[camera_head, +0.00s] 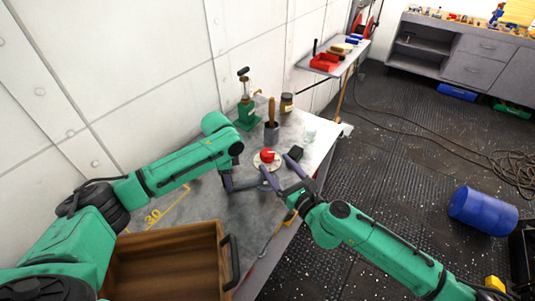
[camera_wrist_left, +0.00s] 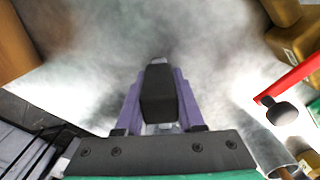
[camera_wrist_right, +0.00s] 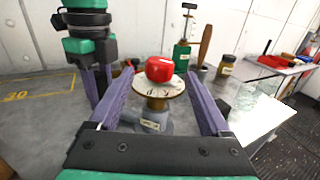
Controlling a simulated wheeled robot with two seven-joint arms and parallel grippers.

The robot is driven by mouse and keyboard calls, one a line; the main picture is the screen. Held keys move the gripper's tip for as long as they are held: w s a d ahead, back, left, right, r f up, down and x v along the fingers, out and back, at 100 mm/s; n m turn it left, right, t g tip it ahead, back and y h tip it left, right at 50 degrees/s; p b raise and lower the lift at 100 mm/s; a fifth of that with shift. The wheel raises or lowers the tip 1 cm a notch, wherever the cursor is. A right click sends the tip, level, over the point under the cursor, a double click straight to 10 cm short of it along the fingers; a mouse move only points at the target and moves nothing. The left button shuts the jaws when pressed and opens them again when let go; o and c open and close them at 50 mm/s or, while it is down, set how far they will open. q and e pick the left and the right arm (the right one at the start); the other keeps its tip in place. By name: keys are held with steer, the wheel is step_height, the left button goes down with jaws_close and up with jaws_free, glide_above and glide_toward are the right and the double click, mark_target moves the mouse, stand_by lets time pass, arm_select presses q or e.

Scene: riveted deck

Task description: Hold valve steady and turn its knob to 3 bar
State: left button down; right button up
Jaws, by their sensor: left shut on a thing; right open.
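The valve has a red knob (camera_head: 268,155) on a round pale dial (camera_wrist_right: 170,88), above a grey body (camera_wrist_right: 155,122) with a label. It stands upright on the bench. The dial marks are too small to read. My right gripper (camera_head: 277,162) is open, and its fingers (camera_wrist_right: 157,105) lie either side of the valve in the right wrist view, apart from the knob. My left gripper (camera_head: 230,185) points down left of the valve. In the left wrist view it is shut on a dark block (camera_wrist_left: 158,95); whether this is part of the valve I cannot tell.
A wooden drawer (camera_head: 175,235) is in front.

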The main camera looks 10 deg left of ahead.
mark_target(268, 151)
steer(key=x, duration=0.5)
steer(key=shift+w+a, duration=0.25)
jaws_close()
steer(key=shift+n+g+y, duration=0.4)
steer(key=shift+g, duration=0.1)
steer(key=n+g+y, duration=0.2)
steer(key=n+g, duration=0.1)
steer(key=g, duration=0.1)
steer(key=shift+w+y, duration=0.15)
steer(key=shift+y, duration=0.25)
steer(key=n+g+y, duration=0.1)
steer(key=n+g, duration=0.1)
steer(key=g, duration=0.2)
steer(key=shift+w+d+n, duration=0.1)
steer(key=shift+w+n, duration=0.05)
steer(key=shift+n, duration=0.25)
steer(key=shift+n+g, duration=0.4)
steer(key=shift+g, duration=0.2)
arm_select(q)
steer(key=shift+a, duration=0.1)
arm_select(e)
steer(key=shift+s, duration=0.3)
jaws_free()
